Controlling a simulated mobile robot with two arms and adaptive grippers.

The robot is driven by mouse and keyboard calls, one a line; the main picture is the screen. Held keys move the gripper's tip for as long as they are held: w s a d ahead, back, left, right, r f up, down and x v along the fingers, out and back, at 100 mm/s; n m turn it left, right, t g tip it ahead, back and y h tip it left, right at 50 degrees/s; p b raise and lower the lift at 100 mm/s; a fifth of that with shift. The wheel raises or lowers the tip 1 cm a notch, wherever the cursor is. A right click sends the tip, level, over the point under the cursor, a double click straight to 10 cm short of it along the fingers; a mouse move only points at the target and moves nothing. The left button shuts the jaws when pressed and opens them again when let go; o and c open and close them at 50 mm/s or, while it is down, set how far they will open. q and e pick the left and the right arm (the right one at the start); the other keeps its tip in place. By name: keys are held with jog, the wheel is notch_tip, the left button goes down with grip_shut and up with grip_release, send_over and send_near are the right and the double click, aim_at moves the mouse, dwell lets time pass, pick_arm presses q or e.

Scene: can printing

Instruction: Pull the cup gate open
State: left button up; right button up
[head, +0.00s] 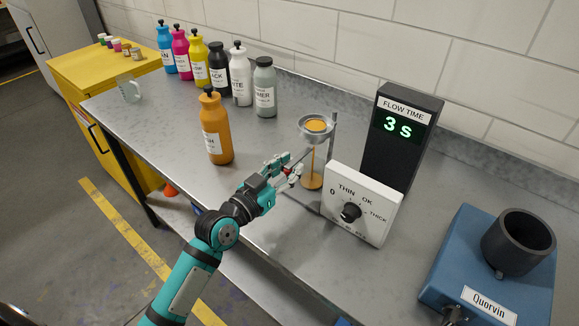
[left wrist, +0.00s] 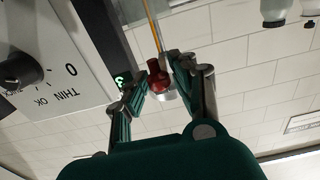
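The flow cup (head: 316,125) stands on a thin post at the back of the bench, with orange paint in it. A thin orange stream runs from under it towards the round base (head: 311,182) below, and also shows in the left wrist view (left wrist: 152,25). My left gripper (head: 291,168) is just left of the post, below the cup. In the left wrist view its fingertips (left wrist: 163,76) close around the red gate knob (left wrist: 157,72). The knob's contact with the pads is partly hidden. My right gripper is not in view.
A white dial panel (head: 361,217) and a black flow time display (head: 400,138) reading 3 s stand right of the cup. An orange bottle (head: 215,135) stands left. Several bottles line the wall. A blue machine (head: 495,270) is at the right.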

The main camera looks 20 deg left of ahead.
pick_arm(q)
jog(key=shift+o, duration=1.4)
jog(key=shift+s+a, duration=0.1)
jog(key=shift+s, duration=0.05)
jog(key=v, duration=1.2)
